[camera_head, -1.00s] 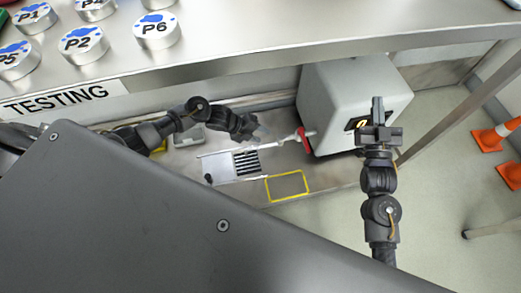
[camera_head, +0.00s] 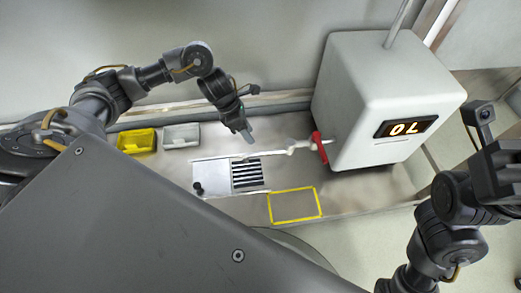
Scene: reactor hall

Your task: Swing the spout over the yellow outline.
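The white spout (camera_head: 290,147) sticks out leftward from the red fitting (camera_head: 320,147) on the side of the light grey box (camera_head: 375,95). Its left end reaches the upper edge of the striped plate and lies away from the yellow outline (camera_head: 293,190). The yellow outline is an empty rectangle on the bench, below the spout. My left gripper (camera_head: 245,134) points down just above the spout's left end, and I see no clear contact. Its finger gap is not clear. My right gripper (camera_head: 482,115) is at the right edge, right of the box, and its finger gap is unclear.
A white plate with black stripes (camera_head: 233,174) and a dark knob (camera_head: 198,188) lies left of the outline. Yellow (camera_head: 137,141) and grey (camera_head: 182,136) trays stand further left. The box's display (camera_head: 405,127) glows orange. Bare bench lies around the outline.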

